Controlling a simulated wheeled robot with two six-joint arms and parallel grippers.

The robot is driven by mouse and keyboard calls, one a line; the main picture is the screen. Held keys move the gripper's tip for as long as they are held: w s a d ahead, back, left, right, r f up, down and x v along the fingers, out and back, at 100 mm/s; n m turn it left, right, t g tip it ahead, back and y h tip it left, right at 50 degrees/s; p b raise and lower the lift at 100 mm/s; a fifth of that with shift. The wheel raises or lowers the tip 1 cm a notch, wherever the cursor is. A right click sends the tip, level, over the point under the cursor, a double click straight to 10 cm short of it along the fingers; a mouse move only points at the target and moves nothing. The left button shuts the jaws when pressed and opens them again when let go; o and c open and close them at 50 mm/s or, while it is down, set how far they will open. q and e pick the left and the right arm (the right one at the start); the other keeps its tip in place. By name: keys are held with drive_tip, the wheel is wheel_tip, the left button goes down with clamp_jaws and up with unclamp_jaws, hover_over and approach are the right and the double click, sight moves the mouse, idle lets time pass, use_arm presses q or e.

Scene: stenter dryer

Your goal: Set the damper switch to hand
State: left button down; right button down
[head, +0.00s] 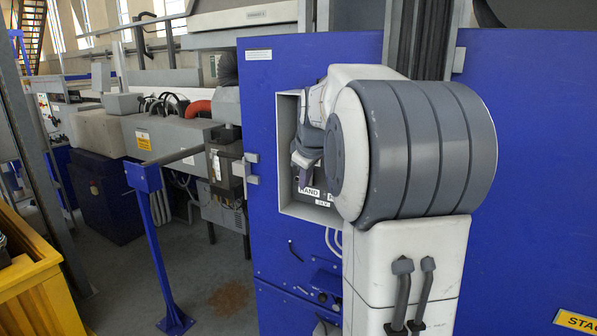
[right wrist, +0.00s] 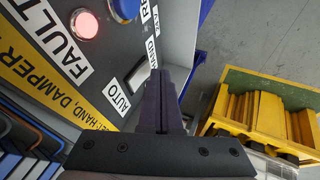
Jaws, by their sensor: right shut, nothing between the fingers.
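The control panel (right wrist: 178,30) sits in a recess of the blue cabinet. In the right wrist view its AUTO label (right wrist: 118,100) and HAND label (right wrist: 152,50) flank a dark part (right wrist: 138,76), which may be the damper switch. My fingers mostly cover that spot, so the switch's setting cannot be read. My right gripper (right wrist: 161,75) is shut and empty, its tips close to the panel; contact cannot be told. In the head view the right gripper (head: 305,168) is inside the recess, above the HAND label (head: 309,191). My left gripper is out of view.
A lit pinkish lamp (right wrist: 84,24) by the FAULT label and a blue button (right wrist: 125,8) are near the fingers. The recess rim (head: 310,212) surrounds the gripper. A blue post (head: 155,230) with a rail and a yellow crate (head: 40,290) stand left.

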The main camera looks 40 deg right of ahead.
drive_tip(key=shift+w+d, duration=0.15)
drive_tip(key=shift+d, duration=0.15)
drive_tip(key=shift+d+f+b, duration=0.1)
drive_tip(key=shift+f+b, duration=0.2)
drive_tip(key=shift+b, duration=0.55)
wheel_tip(320, 180, up, 2)
drive_tip(key=shift+r+p, duration=0.1)
drive_tip(key=shift+p, duration=0.8)
